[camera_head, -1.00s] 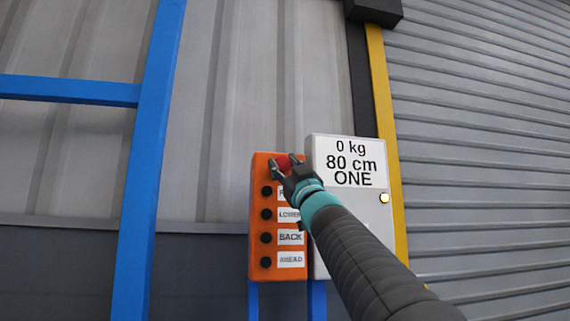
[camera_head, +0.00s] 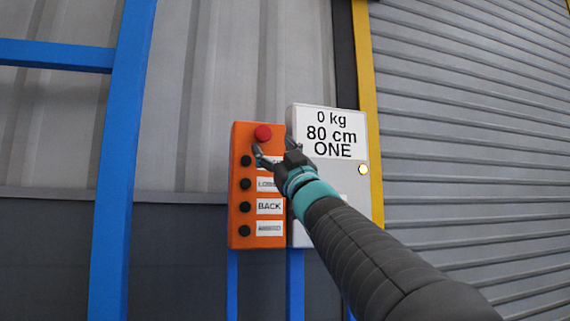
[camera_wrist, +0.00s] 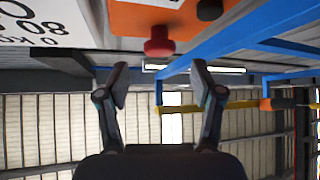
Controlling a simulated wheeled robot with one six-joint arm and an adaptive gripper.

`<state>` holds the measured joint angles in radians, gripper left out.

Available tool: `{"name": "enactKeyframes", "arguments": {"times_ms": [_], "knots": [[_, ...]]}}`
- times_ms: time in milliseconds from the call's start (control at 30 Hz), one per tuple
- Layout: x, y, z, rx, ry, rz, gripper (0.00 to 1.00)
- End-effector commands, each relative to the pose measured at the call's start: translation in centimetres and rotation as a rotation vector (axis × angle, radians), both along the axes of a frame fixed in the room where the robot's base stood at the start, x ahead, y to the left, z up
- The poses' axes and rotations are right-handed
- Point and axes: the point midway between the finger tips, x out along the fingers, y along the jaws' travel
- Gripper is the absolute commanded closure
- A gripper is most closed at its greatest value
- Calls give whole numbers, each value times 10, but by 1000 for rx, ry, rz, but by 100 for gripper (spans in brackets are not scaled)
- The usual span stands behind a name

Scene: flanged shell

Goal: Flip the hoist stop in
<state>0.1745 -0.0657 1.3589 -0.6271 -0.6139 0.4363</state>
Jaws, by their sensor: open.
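The hoist stop looks to be the red mushroom button (camera_head: 263,132) at the top of the orange control box (camera_head: 240,215). In the wrist view, the red button (camera_wrist: 158,42) stands out from the orange face, beyond and between the fingertips. My gripper (camera_head: 275,148) is open and empty in front of the box, just below and right of the button in the head view. Its fingers also show in the wrist view (camera_wrist: 160,80), apart from each other. No clear contact with the button shows. The gripper partly hides the upper labels.
Several black buttons (camera_head: 245,207) run down the box below the red one, with white labels. A grey display box (camera_head: 350,180) reading "0 kg, 80 cm, ONE" stands close on the right. A blue frame post (camera_head: 122,150) rises at the left.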

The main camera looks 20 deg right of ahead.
Motion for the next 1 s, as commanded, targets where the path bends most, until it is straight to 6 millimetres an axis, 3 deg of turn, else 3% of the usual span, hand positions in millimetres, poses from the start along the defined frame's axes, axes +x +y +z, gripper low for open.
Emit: {"name": "enactKeyframes", "arguments": {"times_ms": [400,1000], "knots": [[-38,-12,-36,0,0,0,33],[-42,-13,-40,0,0,0,33]]}}
